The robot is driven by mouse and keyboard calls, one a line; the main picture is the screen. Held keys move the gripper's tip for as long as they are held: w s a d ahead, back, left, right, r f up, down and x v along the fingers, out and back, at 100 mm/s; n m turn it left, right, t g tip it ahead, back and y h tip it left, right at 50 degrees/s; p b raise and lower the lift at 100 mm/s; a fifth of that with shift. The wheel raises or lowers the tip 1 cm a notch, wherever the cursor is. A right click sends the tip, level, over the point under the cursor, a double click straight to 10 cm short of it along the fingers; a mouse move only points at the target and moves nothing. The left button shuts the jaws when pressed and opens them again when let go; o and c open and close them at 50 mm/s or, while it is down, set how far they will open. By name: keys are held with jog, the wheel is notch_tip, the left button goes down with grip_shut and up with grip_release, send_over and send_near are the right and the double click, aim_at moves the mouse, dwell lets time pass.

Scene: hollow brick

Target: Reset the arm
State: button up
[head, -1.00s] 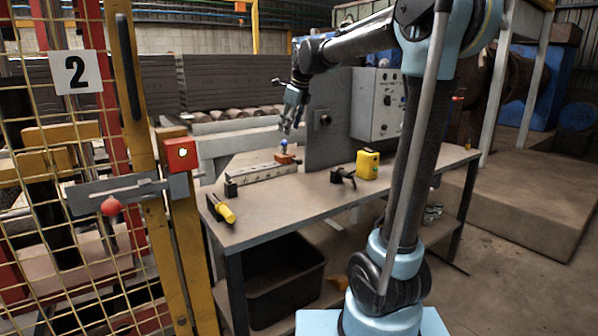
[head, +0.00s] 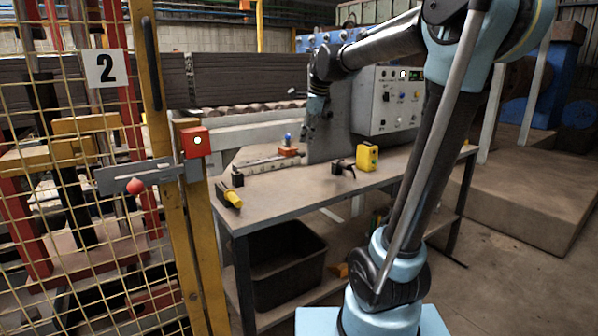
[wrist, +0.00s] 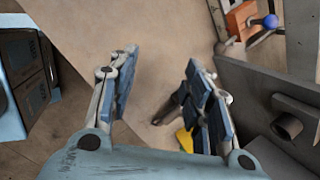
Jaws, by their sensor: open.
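My gripper (wrist: 163,85) is open, and nothing shows held between its blue-padded fingers in the wrist view. In the head view, my bent arm reaches left from its upright links, and my gripper (head: 309,122) hangs small and dark in front of the grey upright panel (head: 334,138), above the bench (head: 290,195). The fingertips are hard to make out there. In the wrist view, the grey panel (wrist: 265,85) with a short tube on it is right of the fingers. A dark object and a yellow patch are partly hidden behind the right finger.
On the bench are an orange block with a blue knob (head: 289,149), a yellow box (head: 367,157), a black clamp (head: 342,167) and a yellow-handled tool (head: 230,194). A control box (head: 388,100) adjoins the panel. A yellow mesh fence (head: 95,215) stands left.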

jog(key=s+d+f+n, duration=0.5)
jog(key=s+f, duration=0.3)
jog(key=s, duration=0.2)
jog(key=s+d+f+n+g+h, duration=0.1)
jog(key=s+d+f+n, duration=0.4)
jog(key=s+f+n, duration=0.3)
jog(key=s+d+f+n+h, duration=0.1)
jog(key=s+d+f+n, duration=0.5)
jog(key=s+f, duration=0.3)
jog(key=s, duration=0.4)
jog(key=shift+n, duration=0.4)
jog(key=shift+f, duration=0.1)
jog(key=shift+w+f+g, duration=0.2)
jog(key=shift+w+g, duration=0.1)
jog(key=shift+w, duration=0.15)
